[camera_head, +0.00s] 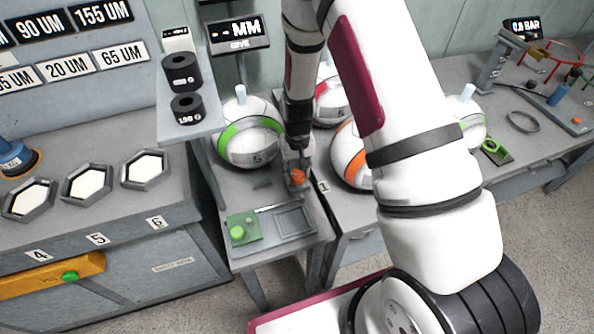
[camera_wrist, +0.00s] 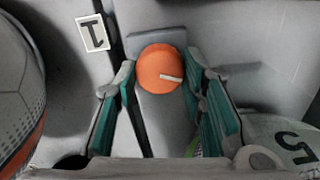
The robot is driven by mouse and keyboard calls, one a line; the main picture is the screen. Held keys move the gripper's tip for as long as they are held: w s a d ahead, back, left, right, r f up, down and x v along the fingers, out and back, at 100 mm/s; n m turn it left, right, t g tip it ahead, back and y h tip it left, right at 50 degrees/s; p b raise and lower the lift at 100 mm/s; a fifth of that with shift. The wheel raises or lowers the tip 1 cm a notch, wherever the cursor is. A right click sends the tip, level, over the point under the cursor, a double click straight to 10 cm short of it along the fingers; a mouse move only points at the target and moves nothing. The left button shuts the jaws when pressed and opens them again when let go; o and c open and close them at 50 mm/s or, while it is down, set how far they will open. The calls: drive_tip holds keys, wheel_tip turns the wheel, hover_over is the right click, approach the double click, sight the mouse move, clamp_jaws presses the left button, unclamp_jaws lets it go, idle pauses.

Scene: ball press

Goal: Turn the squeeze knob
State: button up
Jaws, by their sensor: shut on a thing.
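The squeeze knob (camera_head: 298,177) is orange and round, on a small grey stand between the balls. In the wrist view the knob (camera_wrist: 158,66) shows its top face with a short white mark pointing right and slightly down. My gripper (camera_head: 297,160) reaches down onto the knob from above. In the wrist view its teal-padded fingers (camera_wrist: 160,75) stand on either side of the knob, shut on it. A white ball with a green band (camera_head: 250,134) sits left of the gripper. A display (camera_head: 239,32) behind reads dashes and "MM", with "GIVE" below.
A ball with an orange band (camera_head: 350,155) is close right of my gripper, and one with a red band (camera_head: 330,100) is behind. A green button panel (camera_head: 240,232) is in front. Black weights (camera_head: 184,108) stand on a shelf at left.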

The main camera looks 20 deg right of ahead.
sight(297, 174)
drive_tip(key=shift+m, duration=1.1)
drive_tip(key=o, duration=1.1)
drive_tip(key=shift+o, duration=0.2)
drive_tip(key=shift+r, duration=0.1)
wheel_tip(297, 174, up, 12)
